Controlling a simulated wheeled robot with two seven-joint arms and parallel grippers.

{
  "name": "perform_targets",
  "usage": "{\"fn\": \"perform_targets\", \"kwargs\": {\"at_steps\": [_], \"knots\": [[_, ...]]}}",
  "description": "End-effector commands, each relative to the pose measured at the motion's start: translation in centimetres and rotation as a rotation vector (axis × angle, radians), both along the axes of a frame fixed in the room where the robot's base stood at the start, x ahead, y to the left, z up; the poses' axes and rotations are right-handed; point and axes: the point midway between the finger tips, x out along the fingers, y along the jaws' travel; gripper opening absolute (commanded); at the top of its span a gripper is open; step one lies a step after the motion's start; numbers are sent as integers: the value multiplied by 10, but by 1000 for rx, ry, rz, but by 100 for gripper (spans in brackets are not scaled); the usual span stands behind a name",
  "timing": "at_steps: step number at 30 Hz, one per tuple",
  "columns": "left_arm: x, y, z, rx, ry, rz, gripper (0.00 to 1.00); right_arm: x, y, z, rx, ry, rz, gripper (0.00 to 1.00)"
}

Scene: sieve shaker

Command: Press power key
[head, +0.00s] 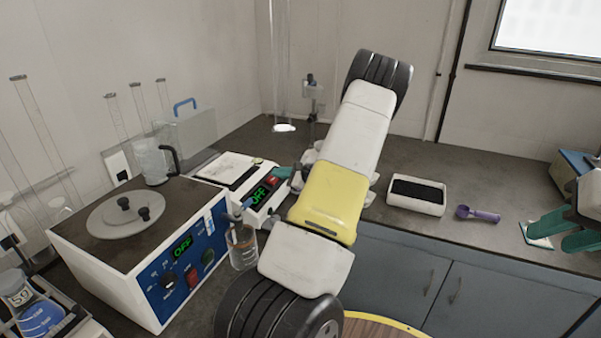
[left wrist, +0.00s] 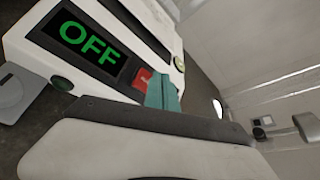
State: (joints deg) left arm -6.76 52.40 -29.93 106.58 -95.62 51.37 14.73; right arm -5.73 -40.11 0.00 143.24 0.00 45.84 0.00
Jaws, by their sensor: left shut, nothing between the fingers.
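A small white device (head: 240,172) stands on the bench, its display (head: 258,194) reading OFF in green. It fills the upper left of the left wrist view, where the display (left wrist: 90,42) also reads OFF. The red key (left wrist: 142,79) sits beside the display; it shows small in the head view (head: 271,181). My left gripper (left wrist: 163,93) is shut and empty, its teal fingertips right at the key's edge, partly covering it. I cannot tell whether they touch it. My right gripper (head: 566,232) is at the far right, its teal fingers apart, away from the device.
A larger machine (head: 105,275) with a blue panel, a red button and its own OFF display stands to the left. A glass beaker (head: 243,250) stands between the two devices. A white tray (head: 416,196) and a purple scoop (head: 477,214) lie on the right bench.

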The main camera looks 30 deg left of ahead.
Motion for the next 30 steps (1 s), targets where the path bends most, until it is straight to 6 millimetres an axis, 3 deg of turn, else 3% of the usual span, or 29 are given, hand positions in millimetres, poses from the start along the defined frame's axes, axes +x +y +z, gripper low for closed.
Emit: {"fn": "perform_targets", "kwargs": {"at_steps": [30], "knots": [[-1, 6, -12, 0, 1, 0, 0, 0, 0, 0, 0, 0, 0, 36]]}}
